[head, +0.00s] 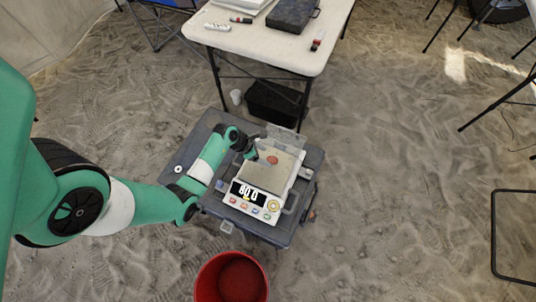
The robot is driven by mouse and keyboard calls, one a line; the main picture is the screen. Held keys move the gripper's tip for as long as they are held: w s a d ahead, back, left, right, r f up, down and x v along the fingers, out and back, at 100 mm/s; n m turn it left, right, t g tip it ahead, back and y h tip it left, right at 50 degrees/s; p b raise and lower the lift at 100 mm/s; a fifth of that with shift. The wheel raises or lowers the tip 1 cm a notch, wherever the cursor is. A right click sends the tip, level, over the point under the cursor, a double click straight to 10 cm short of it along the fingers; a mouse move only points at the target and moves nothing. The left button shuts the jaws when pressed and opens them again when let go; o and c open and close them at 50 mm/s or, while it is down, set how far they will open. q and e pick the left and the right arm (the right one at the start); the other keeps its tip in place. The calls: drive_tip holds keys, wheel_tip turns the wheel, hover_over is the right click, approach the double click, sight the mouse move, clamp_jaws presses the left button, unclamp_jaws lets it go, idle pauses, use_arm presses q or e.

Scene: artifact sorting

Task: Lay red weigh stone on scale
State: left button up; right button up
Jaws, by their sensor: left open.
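The scale (262,203) is white with a tan weighing plate, a black display and coloured buttons. It stands on a grey case (222,122) on the sand. The red weigh stone (272,159) lies on the upper part of the scale's plate. My left gripper (256,156) is open just to the left of the stone, over the plate's upper left. Its fingertips are small and dark here, and I cannot tell whether they touch the stone. The display is lit and seems to read 80.0 or similar. My right gripper is not in view.
A red bucket (207,283) stands on the sand in front of the case. A white table (262,47) with a dark box (291,14) is behind. A black crate (272,104) sits under it. Sand to the right is open, with chair frames at the edge.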

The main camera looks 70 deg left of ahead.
use_arm(q)
drive_tip(key=p+v, duration=0.3)
drive_tip(key=v, duration=0.5)
drive_tip(key=shift+p, duration=0.4)
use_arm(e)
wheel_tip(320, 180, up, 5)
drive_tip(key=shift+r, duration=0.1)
use_arm(q)
drive_tip(key=shift+r, duration=0.2)
